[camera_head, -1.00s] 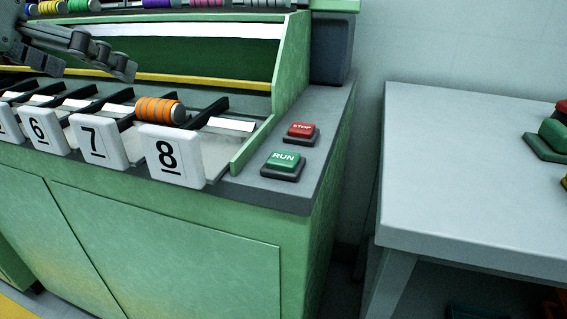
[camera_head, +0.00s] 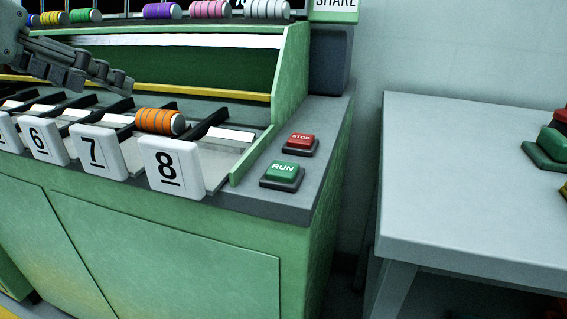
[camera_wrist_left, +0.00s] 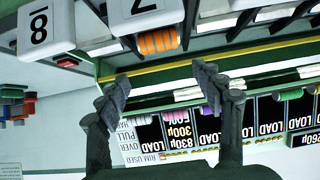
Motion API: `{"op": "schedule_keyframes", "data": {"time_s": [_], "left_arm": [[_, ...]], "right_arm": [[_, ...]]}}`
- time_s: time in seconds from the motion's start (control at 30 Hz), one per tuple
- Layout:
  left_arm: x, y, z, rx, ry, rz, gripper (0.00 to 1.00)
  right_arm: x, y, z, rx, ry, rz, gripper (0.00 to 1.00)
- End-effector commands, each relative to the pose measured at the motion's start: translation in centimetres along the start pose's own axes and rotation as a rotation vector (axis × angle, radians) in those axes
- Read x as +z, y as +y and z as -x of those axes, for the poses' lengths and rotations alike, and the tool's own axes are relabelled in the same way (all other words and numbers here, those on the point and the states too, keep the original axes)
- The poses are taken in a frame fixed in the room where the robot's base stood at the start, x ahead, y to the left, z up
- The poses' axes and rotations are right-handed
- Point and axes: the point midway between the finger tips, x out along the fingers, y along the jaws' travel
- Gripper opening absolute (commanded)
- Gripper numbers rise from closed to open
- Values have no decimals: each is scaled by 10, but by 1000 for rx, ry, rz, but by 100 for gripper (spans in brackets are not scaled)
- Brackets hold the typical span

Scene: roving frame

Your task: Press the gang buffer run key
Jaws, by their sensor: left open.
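The green RUN key (camera_head: 283,172) sits on a dark base on the grey ledge at the right end of the green machine (camera_head: 165,240). The red STOP key (camera_head: 300,140) is just behind it. My left gripper (camera_head: 103,80) is at the upper left, above the numbered lanes and well left of the RUN key, touching no key. In the left wrist view my left gripper (camera_wrist_left: 160,82) shows its two fingers spread apart with nothing between them. The RUN key cannot be made out in that view. My right gripper is in neither view.
An orange striped roll (camera_head: 160,121) lies in a lane behind the number plates, such as plate 8 (camera_head: 172,166). A green side panel (camera_head: 290,75) rises left of the keys. A grey table (camera_head: 470,180) stands right, across a gap. The space above the keys is clear.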

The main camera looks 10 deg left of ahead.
Motion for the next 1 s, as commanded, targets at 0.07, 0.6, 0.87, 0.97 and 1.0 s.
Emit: {"op": "schedule_keyframes", "data": {"time_s": [0.07, 0.6, 0.87, 0.97, 1.0], "left_arm": [[0, 0, 0, 0, 0, 0, 53], [0, 0, 0, 0, 0, 0, 0], [0, 0, 0, 0, 0, 0, 0], [0, 0, 0, 0, 0, 0, 0], [0, 0, 0, 0, 0, 0, 0]], "right_arm": [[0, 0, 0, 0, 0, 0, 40], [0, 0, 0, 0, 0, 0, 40], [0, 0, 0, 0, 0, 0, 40], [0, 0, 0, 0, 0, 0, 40], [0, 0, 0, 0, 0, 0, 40]]}}
